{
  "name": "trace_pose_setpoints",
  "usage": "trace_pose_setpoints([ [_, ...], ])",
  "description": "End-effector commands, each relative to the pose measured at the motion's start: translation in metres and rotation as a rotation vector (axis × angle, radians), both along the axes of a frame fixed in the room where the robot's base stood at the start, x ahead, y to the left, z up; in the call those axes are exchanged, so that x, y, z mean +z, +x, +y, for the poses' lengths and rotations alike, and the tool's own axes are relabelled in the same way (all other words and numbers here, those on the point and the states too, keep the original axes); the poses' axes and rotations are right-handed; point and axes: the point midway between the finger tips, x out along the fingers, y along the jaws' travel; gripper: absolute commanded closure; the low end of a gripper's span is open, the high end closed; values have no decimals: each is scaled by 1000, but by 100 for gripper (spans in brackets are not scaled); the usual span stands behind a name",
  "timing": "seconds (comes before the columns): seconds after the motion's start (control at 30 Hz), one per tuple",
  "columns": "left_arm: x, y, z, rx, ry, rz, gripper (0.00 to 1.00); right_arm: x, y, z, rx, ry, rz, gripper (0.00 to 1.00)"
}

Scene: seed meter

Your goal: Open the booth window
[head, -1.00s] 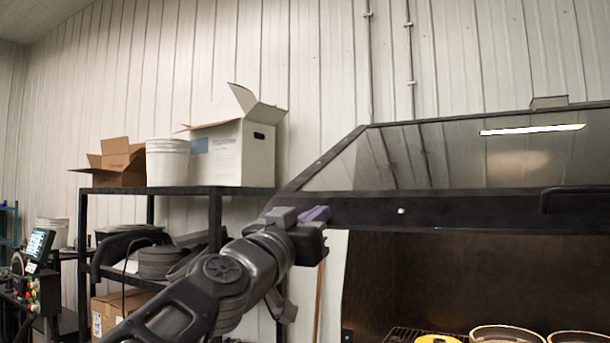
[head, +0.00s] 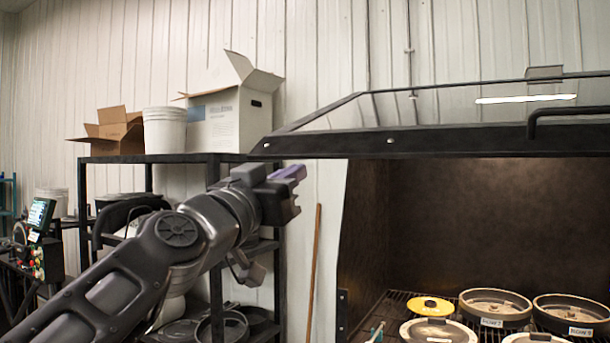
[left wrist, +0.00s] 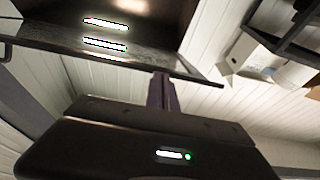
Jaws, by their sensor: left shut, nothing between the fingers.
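The booth window (head: 440,142), a dark-framed glass panel, is swung up and tilted over the booth opening at the right of the head view. Its handle (head: 570,111) is at the far right of the frame. My left gripper (head: 291,173) is shut and empty, its purple fingers just below the left end of the window's lower frame. In the left wrist view the shut fingers (left wrist: 161,90) point at the window's edge (left wrist: 150,66); I cannot tell whether they touch it. My right gripper is not in view.
The open booth holds a wire rack with several round plates (head: 496,306) and a yellow disc (head: 430,306). A black shelf (head: 165,158) with boxes and a white bucket (head: 165,130) stands behind my left arm. A wooden pole (head: 314,270) leans on the wall.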

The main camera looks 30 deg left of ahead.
Motion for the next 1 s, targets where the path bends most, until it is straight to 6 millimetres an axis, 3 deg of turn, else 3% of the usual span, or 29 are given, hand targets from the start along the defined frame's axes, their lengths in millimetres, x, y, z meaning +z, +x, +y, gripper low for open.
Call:
trace_pose_setpoints([
  [0.03, -10, -11, -1, 2, 3, -3, 100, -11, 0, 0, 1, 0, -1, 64],
  [0.13, -17, -28, -2, 1, 2, -3, 100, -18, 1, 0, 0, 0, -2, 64],
  [0.33, -23, -43, -3, 0, 1, -1, 100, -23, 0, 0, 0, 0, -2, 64],
  [0.77, -19, -44, -4, -3, 0, -1, 100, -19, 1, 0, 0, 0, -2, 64],
  [1.0, -2, -25, -15, -45, -6, 11, 100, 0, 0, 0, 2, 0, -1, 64],
])
